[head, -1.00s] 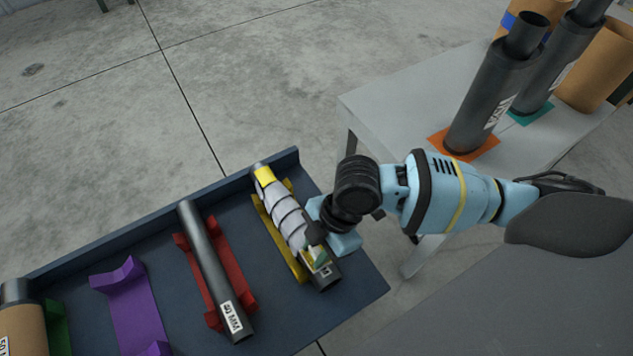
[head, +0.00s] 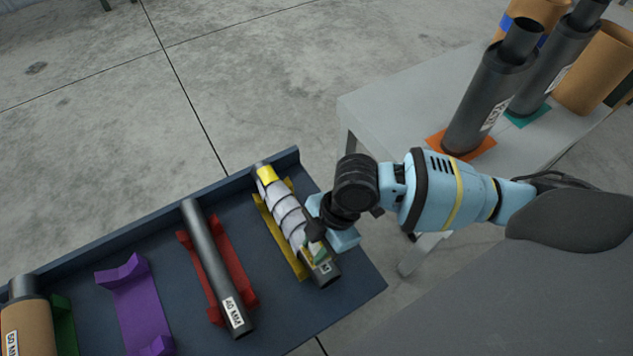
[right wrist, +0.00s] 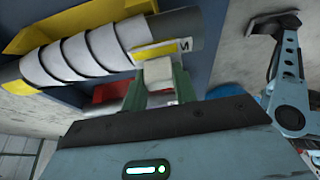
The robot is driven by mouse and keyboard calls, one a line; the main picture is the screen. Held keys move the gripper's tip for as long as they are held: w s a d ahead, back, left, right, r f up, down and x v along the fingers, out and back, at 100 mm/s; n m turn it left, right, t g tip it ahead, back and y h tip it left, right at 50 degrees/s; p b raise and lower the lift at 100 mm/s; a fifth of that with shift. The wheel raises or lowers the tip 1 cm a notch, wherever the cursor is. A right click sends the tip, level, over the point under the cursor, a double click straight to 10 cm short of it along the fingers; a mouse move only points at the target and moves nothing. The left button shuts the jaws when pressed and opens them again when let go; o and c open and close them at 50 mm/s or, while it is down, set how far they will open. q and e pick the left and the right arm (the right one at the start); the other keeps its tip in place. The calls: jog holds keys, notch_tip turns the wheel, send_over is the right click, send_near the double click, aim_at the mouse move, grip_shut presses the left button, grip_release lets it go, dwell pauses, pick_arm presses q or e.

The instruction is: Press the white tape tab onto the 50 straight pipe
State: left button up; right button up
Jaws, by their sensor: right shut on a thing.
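The 50 straight pipe (head: 327,275) lies in a yellow cradle (head: 279,240), wound with a grey-white spiral wrap (head: 287,214). A yellow band (head: 265,174) is at its far end and a label is near its near end. My right gripper (head: 318,238) is at the pipe's near part, beside the end of the wrap. In the right wrist view its green fingers (right wrist: 160,92) are shut on the white tape tab (right wrist: 158,73). The tab is next to the yellow strip (right wrist: 158,51) on the pipe; I cannot tell whether they touch. My left gripper is not seen.
The dark blue tray (head: 372,289) also holds a dark pipe (head: 207,252) in a red cradle (head: 237,268), an empty purple cradle (head: 139,308) and a brown cylinder (head: 24,325). A grey table (head: 385,110) with upright mufflers (head: 490,95) stands behind my right arm.

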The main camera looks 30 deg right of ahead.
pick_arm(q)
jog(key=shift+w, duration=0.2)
pick_arm(e)
jog(key=shift+f, duration=0.55)
dwell(0.5)
